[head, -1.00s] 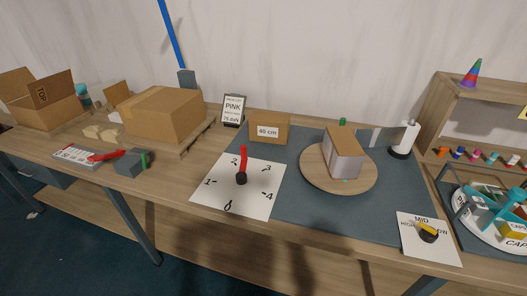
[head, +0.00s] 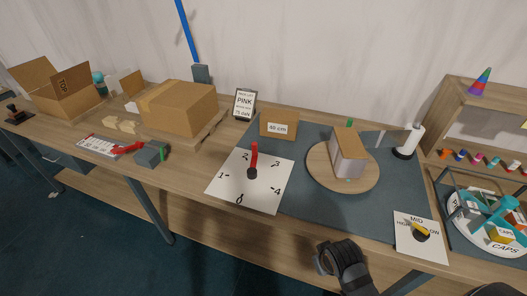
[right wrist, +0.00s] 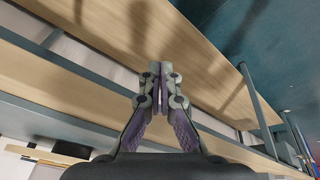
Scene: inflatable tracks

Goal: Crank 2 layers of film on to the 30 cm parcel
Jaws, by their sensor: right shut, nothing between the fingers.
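The parcel (head: 348,150), a box with a brown top and pale grey sides, sits on a round wooden turntable (head: 322,172). A white film roll (head: 413,139) stands upright to its right, with a grey sheet between them. A red crank handle (head: 254,153) on a black hub stands on a white card (head: 225,195) numbered 0 to 4, its tip between 2 and 3. My right gripper (right wrist: 159,68) is shut and empty in the right wrist view, by the wooden bench's edge. A dark part of my arm shows at the head view's bottom. My left gripper is not in view.
A small box with a cm label (head: 279,124) and a PINK sign (head: 244,103) stand behind the crank. A knob card (head: 408,245) reading MID lies at front right. Cartons (head: 181,109) fill the left. A caps tray (head: 493,235) is at far right.

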